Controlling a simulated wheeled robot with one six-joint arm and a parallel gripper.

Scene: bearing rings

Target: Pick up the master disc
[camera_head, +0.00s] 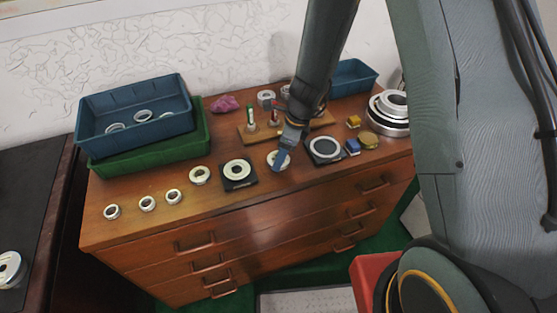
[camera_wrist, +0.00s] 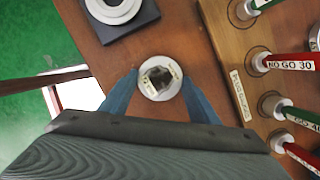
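A shiny round metal disc (camera_wrist: 160,77) with a pale rim and a mirror-like middle lies flat on the wooden top; I take it to be the master disc. In the head view the disc (camera_head: 286,160) is partly hidden by my gripper. My gripper (camera_wrist: 160,88) is open, with one blue finger at each side of the disc in the wrist view. The fingers look close to its rim, but I cannot tell whether they touch it. In the head view my gripper (camera_head: 279,163) points down at the disc.
A black pad (camera_head: 250,181) with a ring stands left of the disc; a black square plate (camera_head: 339,155) stands right. Behind is a wooden gauge board (camera_head: 243,134) with upright handled gauges. Several loose rings lie left. Blue (camera_head: 183,90) and green (camera_head: 206,139) bins stand back left.

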